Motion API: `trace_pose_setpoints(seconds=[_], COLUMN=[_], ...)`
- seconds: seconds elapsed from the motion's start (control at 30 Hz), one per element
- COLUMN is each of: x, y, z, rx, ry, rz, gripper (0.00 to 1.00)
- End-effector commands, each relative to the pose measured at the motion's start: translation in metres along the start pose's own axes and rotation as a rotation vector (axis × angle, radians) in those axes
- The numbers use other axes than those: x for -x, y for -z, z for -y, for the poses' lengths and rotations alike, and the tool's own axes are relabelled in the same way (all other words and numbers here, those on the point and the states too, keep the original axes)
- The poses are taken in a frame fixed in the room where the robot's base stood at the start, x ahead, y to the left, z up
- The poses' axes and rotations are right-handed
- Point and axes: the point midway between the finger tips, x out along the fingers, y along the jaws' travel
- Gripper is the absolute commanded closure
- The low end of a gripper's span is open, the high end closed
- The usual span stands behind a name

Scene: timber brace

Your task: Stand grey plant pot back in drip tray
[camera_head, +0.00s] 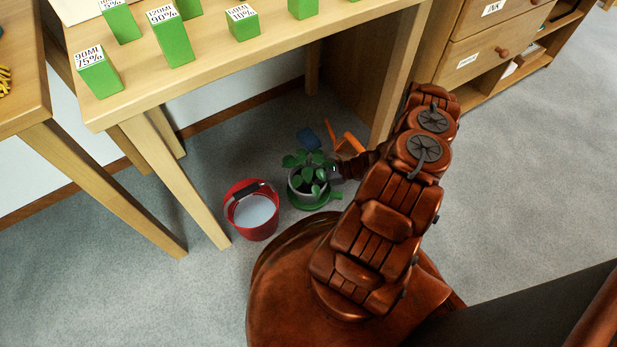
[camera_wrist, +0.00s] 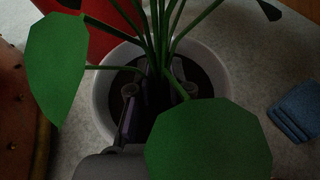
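The grey plant pot (camera_head: 296,195) stands upright on the floor area beside the red bucket, with a leafy green plant (camera_head: 308,162) in it. The green drip tray (camera_head: 329,203) shows under and around its base; whether the pot is fully seated cannot be told. My gripper (camera_head: 336,172) reaches in from the right at the pot's upper right side. In the wrist view, the pot's pale rim (camera_wrist: 103,94) rings dark soil, and my gripper's fingers (camera_wrist: 157,100) lie over it, somewhat apart, near the stems. A large leaf covers part of them, so their grip is unclear.
A red bucket (camera_head: 237,212) with pale contents stands close left of the pot. A blue item (camera_head: 308,138) and orange pieces (camera_head: 347,142) lie behind it. A wooden table (camera_head: 280,48) with green boxes overhangs behind; its leg (camera_head: 190,186) is left. Right floor is open.

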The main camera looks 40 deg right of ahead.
Motion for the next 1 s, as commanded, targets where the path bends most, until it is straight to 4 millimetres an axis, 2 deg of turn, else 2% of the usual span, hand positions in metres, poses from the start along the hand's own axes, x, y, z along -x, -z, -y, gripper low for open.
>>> trace_pose_setpoints(seconds=[0.03, 0.1, 0.5, 0.67, 1.0], x=[0.0, 0.0, 0.002, 0.021, 0.078], y=[0.0, 0.0, -0.003, -0.004, -0.004], z=[0.0, 0.0, 0.0, 0.001, 0.0], rx=[0.0, 0.0, -0.001, 0.002, 0.0], ry=[0.0, 0.0, 0.002, 0.003, 0.002], rz=[0.0, 0.0, -0.001, -0.001, -0.004], gripper=[0.73, 0.67, 0.67, 0.67, 0.67])
